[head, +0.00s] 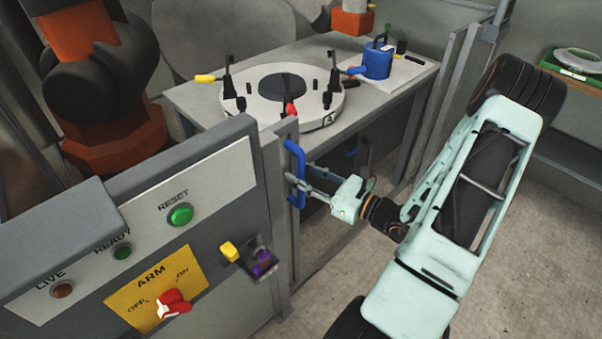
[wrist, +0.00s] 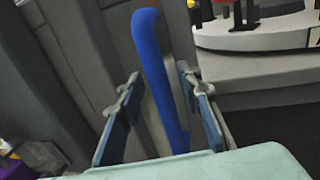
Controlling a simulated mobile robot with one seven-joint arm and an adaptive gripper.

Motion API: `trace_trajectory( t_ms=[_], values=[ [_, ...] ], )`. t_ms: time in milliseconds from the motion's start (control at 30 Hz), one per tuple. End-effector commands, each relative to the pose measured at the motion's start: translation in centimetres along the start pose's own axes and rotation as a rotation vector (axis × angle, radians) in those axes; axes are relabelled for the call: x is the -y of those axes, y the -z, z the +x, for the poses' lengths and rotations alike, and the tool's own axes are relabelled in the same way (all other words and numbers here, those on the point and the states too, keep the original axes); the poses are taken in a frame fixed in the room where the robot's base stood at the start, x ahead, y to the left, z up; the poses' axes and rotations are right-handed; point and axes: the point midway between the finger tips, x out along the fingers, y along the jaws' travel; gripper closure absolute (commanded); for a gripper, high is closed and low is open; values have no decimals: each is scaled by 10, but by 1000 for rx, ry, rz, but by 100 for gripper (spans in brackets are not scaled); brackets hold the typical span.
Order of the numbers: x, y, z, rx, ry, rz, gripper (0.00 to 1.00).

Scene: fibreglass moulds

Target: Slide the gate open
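The gate's blue upright handle (head: 293,165) is on a grey upright post (head: 281,155) at the right end of the control panel. I take this post as the gate's edge; how far the gate stands open is hard to tell. My gripper (head: 304,180) is at the handle, reaching in from the right. In the wrist view the blue handle (wrist: 162,75) stands between the two fingers of my gripper (wrist: 163,95), slightly tilted. The fingers are spread, with gaps visible beside the handle, so it is not clamped.
The control panel (head: 70,285) has a green reset button (head: 180,214), a red ARM switch (head: 172,303) and a yellow-tabbed lock (head: 229,251). Behind the post is a table (head: 205,97) with a round mould (head: 310,112) and a blue can (head: 377,62). Another grey post (head: 455,90) stands right.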

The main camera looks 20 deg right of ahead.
Motion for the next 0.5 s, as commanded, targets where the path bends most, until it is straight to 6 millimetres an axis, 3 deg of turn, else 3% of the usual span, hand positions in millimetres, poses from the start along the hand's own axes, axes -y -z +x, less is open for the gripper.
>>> trace_trajectory(
  t_ms=[167,500],
  values=[
    [1,0,-24,-1,6,0,67],
    [1,0,-94,-1,4,1,67]
  ],
)
